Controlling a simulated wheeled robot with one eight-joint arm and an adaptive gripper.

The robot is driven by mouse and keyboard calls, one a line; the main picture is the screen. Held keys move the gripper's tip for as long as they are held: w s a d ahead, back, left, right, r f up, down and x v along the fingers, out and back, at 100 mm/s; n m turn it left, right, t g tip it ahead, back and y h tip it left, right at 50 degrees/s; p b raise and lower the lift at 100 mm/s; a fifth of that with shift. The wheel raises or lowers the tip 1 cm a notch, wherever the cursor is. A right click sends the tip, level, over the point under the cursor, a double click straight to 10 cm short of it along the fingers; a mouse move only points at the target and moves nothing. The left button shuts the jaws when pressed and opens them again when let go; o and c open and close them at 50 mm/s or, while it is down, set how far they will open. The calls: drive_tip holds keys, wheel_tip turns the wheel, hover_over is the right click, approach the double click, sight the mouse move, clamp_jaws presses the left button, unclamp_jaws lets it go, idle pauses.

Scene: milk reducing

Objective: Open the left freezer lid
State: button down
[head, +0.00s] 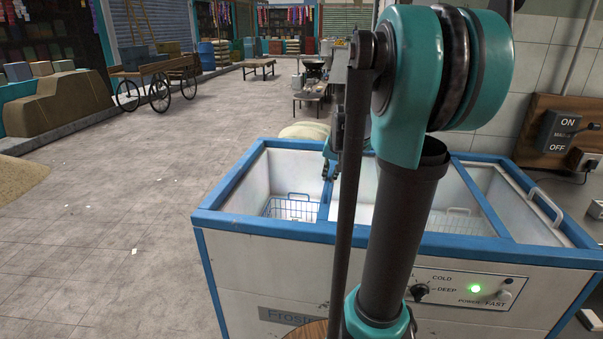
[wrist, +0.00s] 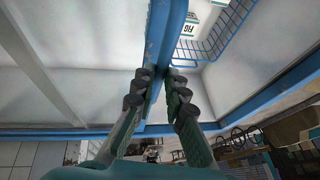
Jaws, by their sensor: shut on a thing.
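The chest freezer (head: 260,227) is white with blue edging and stands in front of me. Its left compartment shows a wire basket (head: 290,207) inside; the wrist view shows this basket too (wrist: 212,48). My gripper (wrist: 158,76) is shut on a blue bar (wrist: 168,40) with one finger on each side of it. In the head view my gripper (head: 330,170) is at the bar between the left and middle openings, partly hidden by my arm. I cannot tell whether this bar is the left lid's edge or a fixed divider.
A handle (head: 545,205) shows at the freezer's right side. The control panel (head: 460,290) has a lit green light. A wall switch box (head: 560,130) is at the right. The floor (head: 120,230) left of the freezer is mostly clear.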

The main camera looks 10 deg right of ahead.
drive_tip(key=s+d, duration=0.1)
drive_tip(key=d, duration=0.2)
drive_tip(key=s+d, duration=0.1)
drive_tip(key=d, duration=0.2)
drive_tip(key=s+d, duration=0.1)
drive_tip(key=d, duration=0.2)
drive_tip(key=shift+s+d, duration=0.25)
drive_tip(key=shift+s, duration=0.15)
drive_tip(key=c, duration=1.6)
unclamp_jaws()
drive_tip(key=shift+o, duration=0.2)
drive_tip(key=shift+r, duration=0.1)
drive_tip(key=v, duration=1.2)
